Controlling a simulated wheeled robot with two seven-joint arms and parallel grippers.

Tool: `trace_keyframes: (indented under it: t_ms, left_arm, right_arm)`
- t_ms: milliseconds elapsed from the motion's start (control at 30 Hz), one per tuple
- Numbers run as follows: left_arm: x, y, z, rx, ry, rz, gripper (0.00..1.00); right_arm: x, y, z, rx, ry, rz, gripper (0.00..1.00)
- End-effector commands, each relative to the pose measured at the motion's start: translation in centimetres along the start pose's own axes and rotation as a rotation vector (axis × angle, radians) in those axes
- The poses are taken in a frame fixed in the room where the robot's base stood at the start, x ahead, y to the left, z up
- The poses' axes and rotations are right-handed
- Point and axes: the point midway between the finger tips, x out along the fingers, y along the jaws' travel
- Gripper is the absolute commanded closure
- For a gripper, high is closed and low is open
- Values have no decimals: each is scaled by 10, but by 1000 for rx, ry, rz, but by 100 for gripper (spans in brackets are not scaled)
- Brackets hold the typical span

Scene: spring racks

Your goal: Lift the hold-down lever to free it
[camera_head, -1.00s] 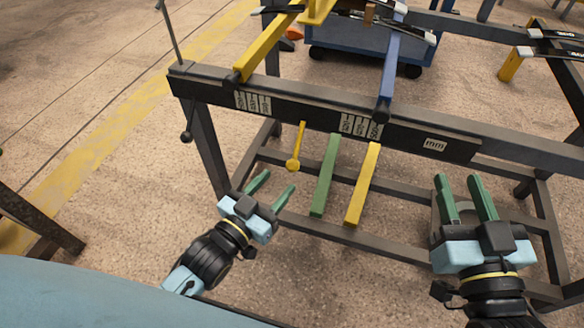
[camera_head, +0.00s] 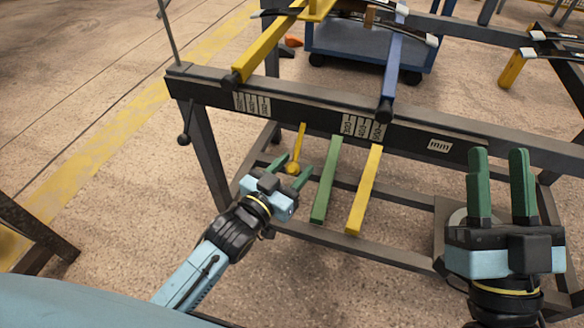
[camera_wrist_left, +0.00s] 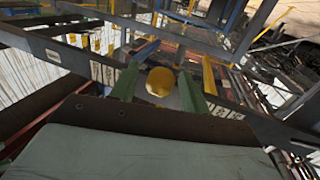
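A yellow lever (camera_head: 301,137) with a round yellow knob (camera_head: 293,168) hangs from the front of the dark rack beam. I take it to be the hold-down lever. My left gripper (camera_head: 290,166) is open, its green fingers on either side of the knob. In the left wrist view the knob (camera_wrist_left: 160,82) shows between the two fingers, with a gap visible to each side. Contact cannot be told. My right gripper (camera_head: 498,155) is open and empty at the right, in front of the rack.
A green bar (camera_head: 325,180) and a yellow bar (camera_head: 364,190) stick out just right of the lever. The dark rack beam (camera_head: 310,112) crosses behind. A blue cart (camera_head: 340,45) stands behind.

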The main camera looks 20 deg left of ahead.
Motion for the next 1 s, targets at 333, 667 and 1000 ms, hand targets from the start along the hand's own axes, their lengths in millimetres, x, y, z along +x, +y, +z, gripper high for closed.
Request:
trace_keyframes:
  t_ms: [333,667,1000]
  left_arm:
    - [0,0,0,0,0,0,100]
    - [0,1,-1,-1,-3,1,100]
    - [0,5,-6,-8,-32,12,100]
  right_arm:
    - [0,0,0,0,-1,0,64]
    - [1,0,1,0,-14,0,64]
    - [-1,4,26,-6,-245,10,64]
